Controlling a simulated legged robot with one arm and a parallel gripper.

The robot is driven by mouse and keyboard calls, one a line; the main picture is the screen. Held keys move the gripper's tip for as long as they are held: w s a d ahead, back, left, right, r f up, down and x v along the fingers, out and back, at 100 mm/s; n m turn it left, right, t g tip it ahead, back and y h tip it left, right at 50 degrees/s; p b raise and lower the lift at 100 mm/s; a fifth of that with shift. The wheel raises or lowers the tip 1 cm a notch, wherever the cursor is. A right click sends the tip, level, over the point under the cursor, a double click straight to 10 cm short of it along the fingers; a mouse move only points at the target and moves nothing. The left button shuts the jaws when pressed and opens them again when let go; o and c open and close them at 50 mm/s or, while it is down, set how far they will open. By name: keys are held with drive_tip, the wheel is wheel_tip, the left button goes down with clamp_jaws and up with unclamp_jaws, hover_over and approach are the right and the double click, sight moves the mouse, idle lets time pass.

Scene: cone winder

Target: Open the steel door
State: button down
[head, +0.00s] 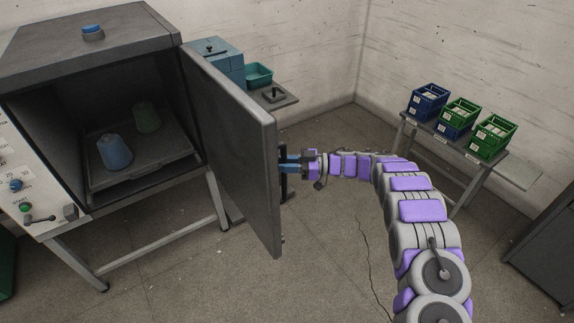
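The steel door (235,140) is a dark grey panel hinged at the right side of the steel cabinet (90,48). It stands swung well open, and the cabinet's inside is in plain view. A dark handle (284,187) shows at the door's outer face, near its free edge. My gripper (288,164) is at this handle, coming from the right. Its blue fingers are beside or around the handle, partly hidden by the door's edge. I cannot tell whether they are shut on it.
Inside, a blue cone (114,153) and a green cone (146,117) stand on a tray (130,176). A control panel (30,185) is at the left. Blue and green crates (460,112) sit on a table at the right. A thin cable (371,262) lies on the otherwise open floor.

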drive_tip(key=shift+s+a, duration=0.1)
drive_tip(key=shift+a, duration=0.15)
drive_tip(key=c, duration=1.1)
unclamp_jaws()
drive_tip(key=shift+d, duration=0.15)
drive_tip(key=shift+o, duration=0.2)
drive_tip(key=d, duration=1.7)
drive_tip(key=shift+s+d, duration=0.25)
drive_tip(key=shift+s, duration=0.1)
